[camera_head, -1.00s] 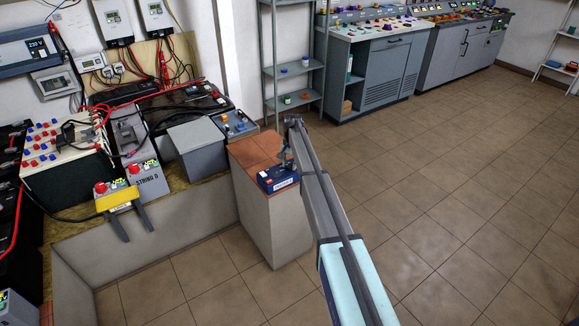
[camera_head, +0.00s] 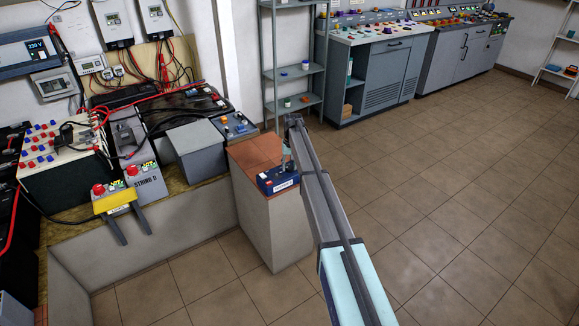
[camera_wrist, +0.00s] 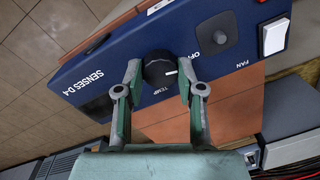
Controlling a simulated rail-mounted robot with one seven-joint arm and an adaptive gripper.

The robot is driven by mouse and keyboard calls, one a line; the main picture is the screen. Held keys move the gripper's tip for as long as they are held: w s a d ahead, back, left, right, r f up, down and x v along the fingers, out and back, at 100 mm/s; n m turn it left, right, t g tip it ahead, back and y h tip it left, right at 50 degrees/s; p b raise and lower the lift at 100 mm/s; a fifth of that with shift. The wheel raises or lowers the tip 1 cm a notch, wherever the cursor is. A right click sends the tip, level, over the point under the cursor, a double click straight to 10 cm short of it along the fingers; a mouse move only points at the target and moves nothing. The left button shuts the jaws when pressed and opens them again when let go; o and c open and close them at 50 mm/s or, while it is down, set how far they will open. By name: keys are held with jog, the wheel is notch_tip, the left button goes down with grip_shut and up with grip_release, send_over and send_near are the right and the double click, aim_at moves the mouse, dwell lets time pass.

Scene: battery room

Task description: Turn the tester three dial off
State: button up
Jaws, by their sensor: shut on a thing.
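The tester is a dark blue box (camera_head: 278,180) on top of a brick-topped pedestal, partly hidden by my arm in the head view. In the wrist view its blue panel (camera_wrist: 130,55) lies tilted, with lettering that seems to read SENSES D4. A black round dial (camera_wrist: 159,70) marked TEMP sits between my fingertips, its white mark pointing right. Lettering that looks like OFF stands up and right of it. My gripper (camera_wrist: 160,82) is shut on the dial, one finger on each side. In the head view my gripper's fingers are largely hidden.
The pedestal (camera_head: 270,225) stands beside a grey box (camera_head: 197,150) on the crowded bench. Open tiled floor (camera_head: 450,200) lies to the right.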

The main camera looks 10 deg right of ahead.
aim_at(291, 166)
jog(key=shift+f, duration=0.1)
jog(key=o, duration=1.1)
jog(key=shift+o, duration=0.2)
notch_tip(291, 166, up, 12)
jog(key=shift+d, duration=0.35)
